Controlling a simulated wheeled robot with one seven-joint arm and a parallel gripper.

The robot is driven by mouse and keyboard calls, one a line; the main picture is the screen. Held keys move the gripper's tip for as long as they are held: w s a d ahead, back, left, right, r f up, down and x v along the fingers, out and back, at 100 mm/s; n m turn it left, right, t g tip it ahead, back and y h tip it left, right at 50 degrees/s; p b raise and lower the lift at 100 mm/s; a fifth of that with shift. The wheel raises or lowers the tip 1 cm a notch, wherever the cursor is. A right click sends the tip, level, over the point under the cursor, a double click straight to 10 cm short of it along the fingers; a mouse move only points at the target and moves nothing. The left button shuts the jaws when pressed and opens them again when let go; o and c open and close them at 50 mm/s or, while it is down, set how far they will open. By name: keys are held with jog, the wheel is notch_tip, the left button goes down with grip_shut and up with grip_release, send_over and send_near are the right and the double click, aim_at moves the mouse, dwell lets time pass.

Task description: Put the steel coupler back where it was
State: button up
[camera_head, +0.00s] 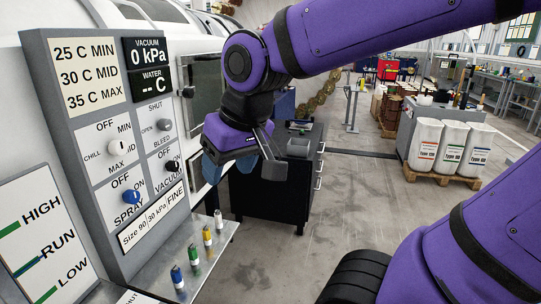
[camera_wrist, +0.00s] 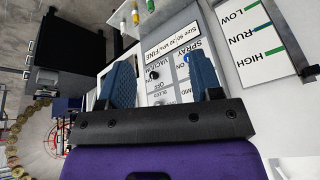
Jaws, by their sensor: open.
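My gripper (camera_head: 218,172) is open in front of the grey control panel, with blue finger pads. In the wrist view its two fingers (camera_wrist: 160,72) are spread wide with nothing held between them. The panel's black vacuum knob (camera_wrist: 153,75) shows in the gap between them; it is also just left of the gripper in the head view (camera_head: 172,166). I cannot pick out the steel coupler for certain. Several small colour-banded fittings with metallic parts stand upright on the steel ledge (camera_head: 212,262), among them a blue one (camera_head: 177,279), a yellow one (camera_head: 194,254) and a green one (camera_head: 207,236).
The control panel (camera_head: 82,135) stands close on the left, with a blue spray knob (camera_head: 131,198) projecting. A dark cabinet (camera_head: 268,198) with small items on top is behind the gripper. White sacks (camera_head: 425,142) stand on a pallet at right. Open floor lies between.

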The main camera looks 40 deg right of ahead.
jog(key=s+d+r+t+h, duration=0.1)
jog(key=s+d+r, duration=0.1)
jog(key=s+d, duration=0.2)
jog(key=shift+s+d, duration=0.35)
jog(key=shift+s, duration=0.25)
dwell(0.8)
